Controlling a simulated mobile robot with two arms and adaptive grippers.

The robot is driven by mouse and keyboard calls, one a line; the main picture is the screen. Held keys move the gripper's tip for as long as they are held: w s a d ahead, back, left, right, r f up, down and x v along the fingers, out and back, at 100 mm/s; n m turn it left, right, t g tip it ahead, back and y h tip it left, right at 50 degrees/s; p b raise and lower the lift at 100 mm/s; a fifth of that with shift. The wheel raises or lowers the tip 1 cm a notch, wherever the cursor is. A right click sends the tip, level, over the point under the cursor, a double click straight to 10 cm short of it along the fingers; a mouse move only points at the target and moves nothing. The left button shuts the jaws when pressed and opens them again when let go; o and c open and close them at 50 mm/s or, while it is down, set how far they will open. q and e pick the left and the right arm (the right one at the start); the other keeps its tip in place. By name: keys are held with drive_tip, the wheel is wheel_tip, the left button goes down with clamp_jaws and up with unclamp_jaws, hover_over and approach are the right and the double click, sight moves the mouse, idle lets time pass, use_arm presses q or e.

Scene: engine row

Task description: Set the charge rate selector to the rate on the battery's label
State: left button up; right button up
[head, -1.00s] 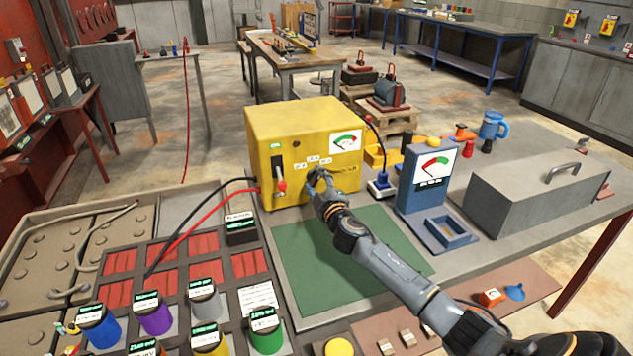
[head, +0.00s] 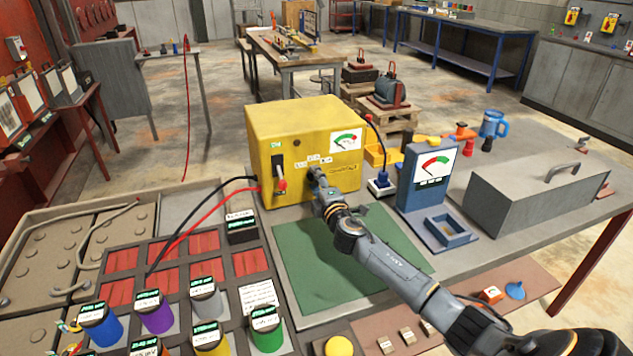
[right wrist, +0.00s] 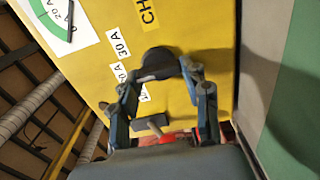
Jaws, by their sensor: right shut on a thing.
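The yellow charger (head: 275,150) stands on the bench, with a meter (head: 346,141) and several small white rate labels on its front. My right gripper (head: 317,176) is at the charger's front, just below these labels. In the right wrist view its fingers (right wrist: 162,76) are shut on the dark round selector knob (right wrist: 157,63). A "30 A" label (right wrist: 122,43) lies beside the knob; other rate labels are partly hidden by a finger. The knob's pointer cannot be made out. The battery's rate label cannot be read. My left gripper is out of view.
A lever switch (head: 281,180) is on the charger's left side. Red and black cables run left from it to a rack with coloured cylinders (head: 155,312). A blue meter (head: 428,180) and a grey metal box (head: 535,190) stand right. The green mat (head: 325,270) is bare.

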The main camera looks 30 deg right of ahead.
drive_tip(key=shift+f, duration=0.1)
drive_tip(key=o, duration=1.2)
drive_tip(key=shift+c, duration=0.2)
drive_tip(key=shift+s, duration=0.15)
drive_tip(key=v, duration=1.1)
drive_tip(key=shift+s+a, duration=0.2)
drive_tip(key=shift+s, duration=0.2)
